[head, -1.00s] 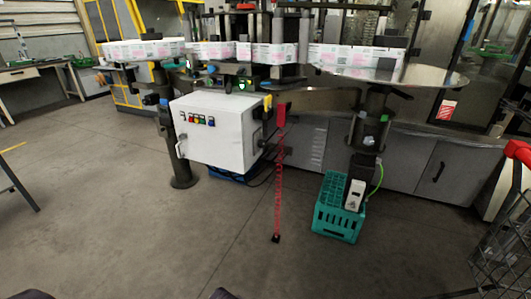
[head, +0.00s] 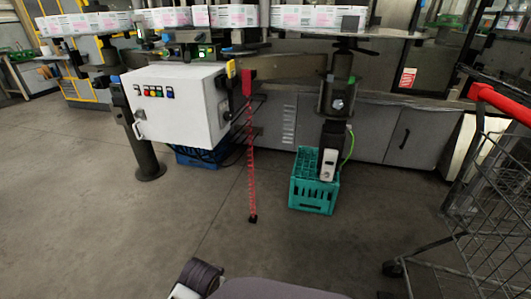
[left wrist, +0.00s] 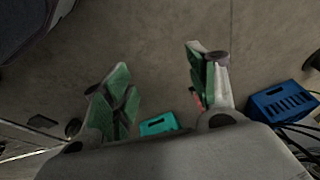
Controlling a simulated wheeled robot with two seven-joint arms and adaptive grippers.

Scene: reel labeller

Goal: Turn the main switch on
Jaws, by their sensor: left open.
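The white control cabinet (head: 180,118) hangs under the conveyor at the left of the head view. A row of small coloured buttons (head: 157,92) is on its front. A yellow part (head: 231,69) sits at its upper right corner. I cannot tell for sure which part is the main switch. My left gripper (left wrist: 157,65) is open and empty in the left wrist view, its green-padded fingers wide apart above the floor. It is away from the cabinet. In the head view only purple-grey parts of mine show at the bottom edge, and neither gripper's fingers are visible.
A red block (head: 247,82) with a red strand hanging to the floor is just right of the cabinet. A teal crate (head: 313,195) and a blue crate (head: 198,158) stand on the floor. A wire cart (head: 490,190) is at the right. The floor before the cabinet is clear.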

